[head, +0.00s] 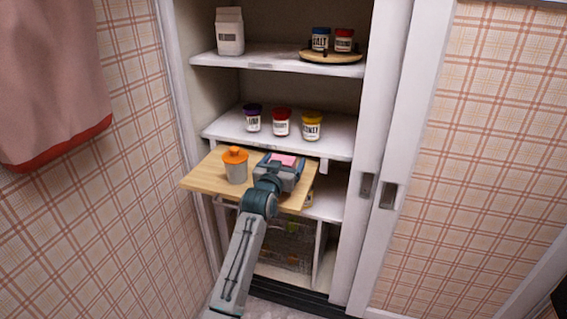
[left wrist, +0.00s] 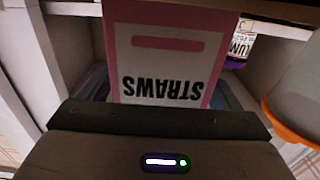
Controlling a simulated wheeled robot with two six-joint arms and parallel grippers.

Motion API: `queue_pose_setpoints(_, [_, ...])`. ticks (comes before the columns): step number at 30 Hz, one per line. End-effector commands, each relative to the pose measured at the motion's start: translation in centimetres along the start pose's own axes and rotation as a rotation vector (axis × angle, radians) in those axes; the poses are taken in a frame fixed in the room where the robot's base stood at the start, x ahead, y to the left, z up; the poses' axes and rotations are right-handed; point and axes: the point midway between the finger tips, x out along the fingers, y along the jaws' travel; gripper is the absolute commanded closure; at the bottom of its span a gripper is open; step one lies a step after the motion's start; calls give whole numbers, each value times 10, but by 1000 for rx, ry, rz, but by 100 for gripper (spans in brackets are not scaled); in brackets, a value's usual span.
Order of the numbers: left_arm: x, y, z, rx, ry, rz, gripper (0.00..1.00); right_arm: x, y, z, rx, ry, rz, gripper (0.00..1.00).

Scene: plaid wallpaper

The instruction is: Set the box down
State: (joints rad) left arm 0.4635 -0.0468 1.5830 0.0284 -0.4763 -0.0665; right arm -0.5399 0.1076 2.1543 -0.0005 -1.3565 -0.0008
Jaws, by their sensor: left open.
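The box, pink and white and marked STRAWS, shows in the left wrist view (left wrist: 165,62), upside down in that picture. In the head view only its pink top (head: 284,160) shows, the rest hidden by my gripper. My left gripper (head: 281,172) is open, with its fingers at either side of the box. The box is over the right part of a light wooden pull-out board (head: 208,184). Its base is hidden, so I cannot tell whether it touches the board. My right gripper is in neither view.
A grey cup with an orange lid (head: 236,166) stands on the board, left of my gripper. The shelf above holds purple-lidded (head: 252,118), red-lidded (head: 281,122) and yellow-lidded (head: 312,126) jars. The cabinet's right frame (head: 374,120) stands beyond the board's right side.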

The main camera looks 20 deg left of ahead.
Motion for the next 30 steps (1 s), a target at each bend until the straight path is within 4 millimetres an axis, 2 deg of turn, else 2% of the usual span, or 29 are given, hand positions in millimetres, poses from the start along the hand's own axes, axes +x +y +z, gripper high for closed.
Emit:
queue_pose_setpoints(3, [-1,0,-3,0,1,0,15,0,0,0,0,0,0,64])
queue_pose_setpoints(7, [-15,0,-2,0,1,0,15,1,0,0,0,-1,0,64])
queue_pose_setpoints(18, [-91,0,-2,0,1,0,15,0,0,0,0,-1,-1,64])
queue_pose_setpoints(21, [-105,0,-1,-1,-1,0,15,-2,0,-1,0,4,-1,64])
queue_pose_setpoints(25, [-116,0,-2,0,0,0,15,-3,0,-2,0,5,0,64])
queue_pose_setpoints(30, [-120,0,-3,0,1,0,15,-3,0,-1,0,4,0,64])
